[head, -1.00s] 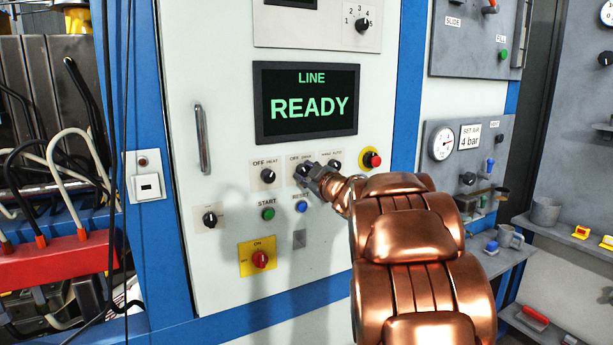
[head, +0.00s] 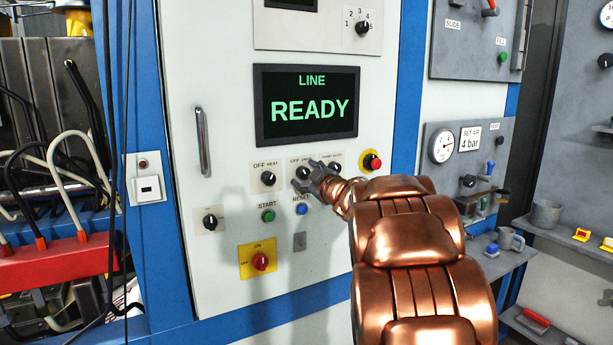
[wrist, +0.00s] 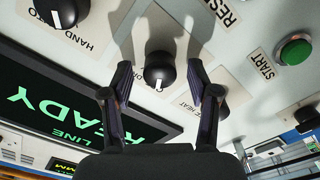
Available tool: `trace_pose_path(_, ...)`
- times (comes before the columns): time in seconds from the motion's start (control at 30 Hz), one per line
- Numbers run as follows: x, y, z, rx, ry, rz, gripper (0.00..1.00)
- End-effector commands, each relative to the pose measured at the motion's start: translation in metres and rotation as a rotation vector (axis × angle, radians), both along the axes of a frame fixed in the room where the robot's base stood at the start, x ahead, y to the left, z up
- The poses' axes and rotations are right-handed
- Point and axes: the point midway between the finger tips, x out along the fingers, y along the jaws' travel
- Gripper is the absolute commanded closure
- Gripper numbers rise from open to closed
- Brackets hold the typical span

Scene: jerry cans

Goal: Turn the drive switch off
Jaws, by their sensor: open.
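The drive switch (head: 303,173) is a black rotary knob on the white panel, in the middle of a row of three knobs. Its label shows OFF at the left; the rest is partly hard to read. In the wrist view the knob (wrist: 159,68) sits between the fingers, with its white mark pointing to the bottom of the picture. My gripper (head: 308,177) is open in front of the knob, its fingers spread to either side; it also shows in the wrist view (wrist: 159,64). Gaps show between both fingers and the knob.
The heat knob (head: 268,178) is close on the left and the hand/auto knob (wrist: 62,12) on the other side. The green START button (head: 268,215), blue RESET button (head: 302,208) and red emergency button (head: 372,162) are nearby. The display (head: 307,104) reads LINE READY.

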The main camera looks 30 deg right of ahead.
Motion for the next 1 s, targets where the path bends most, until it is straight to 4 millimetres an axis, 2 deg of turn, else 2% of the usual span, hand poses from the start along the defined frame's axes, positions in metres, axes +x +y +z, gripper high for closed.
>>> trace_pose_path(0.17,-0.013,0.000,0.000,0.001,0.001,-0.002,0.40)
trace_pose_path(0.8,-0.103,0.008,0.001,-0.001,-0.003,-0.002,0.40)
trace_pose_path(1.0,-0.117,0.010,0.001,-0.001,-0.001,-0.001,0.40)
